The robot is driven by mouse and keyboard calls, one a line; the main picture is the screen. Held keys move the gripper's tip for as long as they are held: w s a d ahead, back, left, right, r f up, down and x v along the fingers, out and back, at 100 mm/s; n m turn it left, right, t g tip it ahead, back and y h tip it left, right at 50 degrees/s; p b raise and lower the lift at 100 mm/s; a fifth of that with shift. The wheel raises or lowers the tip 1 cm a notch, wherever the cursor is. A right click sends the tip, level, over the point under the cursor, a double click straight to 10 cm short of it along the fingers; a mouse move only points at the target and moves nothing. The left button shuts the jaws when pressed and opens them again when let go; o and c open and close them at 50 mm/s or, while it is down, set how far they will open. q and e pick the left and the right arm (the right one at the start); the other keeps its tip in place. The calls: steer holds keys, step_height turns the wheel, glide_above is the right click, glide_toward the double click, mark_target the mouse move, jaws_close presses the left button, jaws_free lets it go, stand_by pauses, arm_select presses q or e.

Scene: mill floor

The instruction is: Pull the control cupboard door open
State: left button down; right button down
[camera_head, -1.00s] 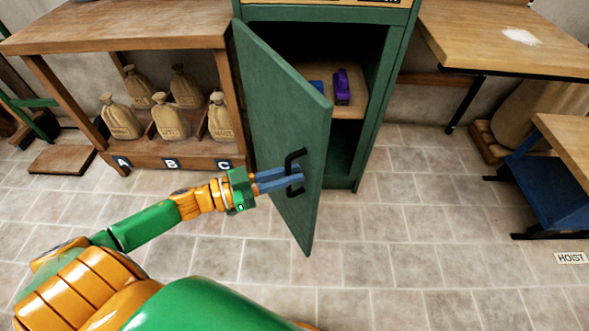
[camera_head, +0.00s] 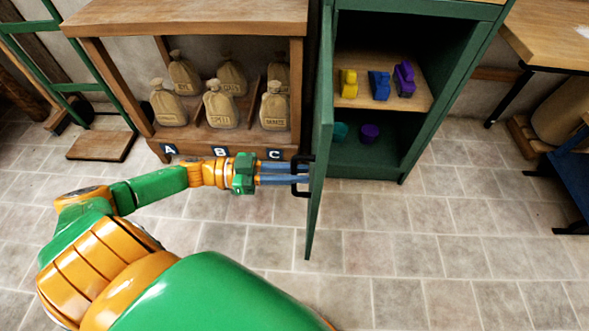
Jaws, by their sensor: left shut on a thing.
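The green control cupboard (camera_head: 408,165) stands at the upper middle right. Its door (camera_head: 320,130) is hinged on the left and swung wide open, now seen nearly edge-on. The black bar handle (camera_head: 300,176) is on the door's outer face. My left gripper (camera_head: 298,178) is shut on the handle, coming from the left. Inside, a wooden shelf (camera_head: 420,103) holds a yellow thing (camera_head: 348,83), a blue thing (camera_head: 379,86) and a purple thing (camera_head: 403,79). Below are a teal thing (camera_head: 341,132) and a purple thing (camera_head: 369,133). My right gripper is not in view.
A wooden rack (camera_head: 190,18) with several sacks and bays marked A, B and C stands left of the door. A green hand truck (camera_head: 70,88) is at the far left. A wooden table (camera_head: 550,35) is at the right. The tiled floor in front is clear.

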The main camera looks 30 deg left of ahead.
arm_select(q)
steer(key=shift+s+f, duration=0.1)
steer(key=shift+f, duration=0.05)
steer(key=c, duration=0.8)
jaws_free()
steer(key=shift+c, duration=0.2)
steer(key=shift+a, duration=0.1)
steer(key=v, duration=0.7)
